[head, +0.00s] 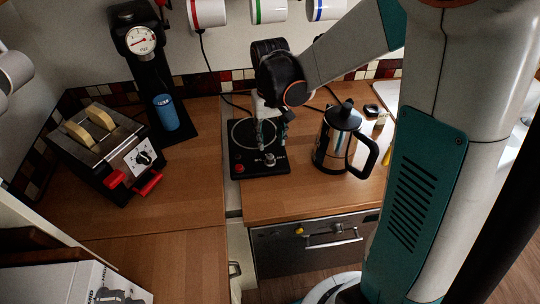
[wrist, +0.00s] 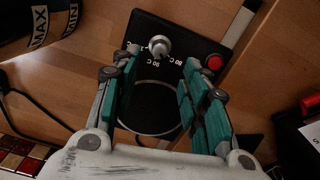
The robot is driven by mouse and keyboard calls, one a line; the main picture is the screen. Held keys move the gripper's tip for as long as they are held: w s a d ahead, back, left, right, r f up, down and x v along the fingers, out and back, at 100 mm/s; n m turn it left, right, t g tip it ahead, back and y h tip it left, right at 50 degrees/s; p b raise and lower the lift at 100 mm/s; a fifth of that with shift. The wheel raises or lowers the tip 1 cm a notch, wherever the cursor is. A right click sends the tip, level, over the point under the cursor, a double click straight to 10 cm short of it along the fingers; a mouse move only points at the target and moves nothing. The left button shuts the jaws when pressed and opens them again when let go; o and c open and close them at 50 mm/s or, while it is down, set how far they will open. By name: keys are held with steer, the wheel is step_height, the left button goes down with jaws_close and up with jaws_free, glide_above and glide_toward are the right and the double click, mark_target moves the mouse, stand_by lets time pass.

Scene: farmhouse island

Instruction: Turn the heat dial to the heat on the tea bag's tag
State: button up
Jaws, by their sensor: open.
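The heat dial is a small silver knob (head: 269,159) at the front of a black hot plate (head: 250,172) with a round ring. In the wrist view the dial (wrist: 159,45) shows at the far edge of the plate (wrist: 190,38), with printed temperatures around it, some reading 90 C and 80 C. My gripper (head: 271,143) is open above the plate. In the wrist view its fingers (wrist: 162,57) stand apart, with the dial just beyond and between their tips; I see no clear contact. I cannot make out a tea bag tag or the dial's pointer.
A red button (wrist: 214,62) sits beside the dial. A steel kettle (head: 333,143) with a black handle stands close right of the plate. A toaster (head: 98,150) with bread and a blue cylinder (head: 166,112) are on the left. The wooden counter (head: 190,200) in front is clear.

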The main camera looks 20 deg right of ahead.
mark_target(270, 156)
step_height(270, 156, down, 9)
steer(key=shift+r+b, duration=0.2)
steer(key=shift+b, duration=0.75)
steer(key=shift+c, duration=0.5)
jaws_close()
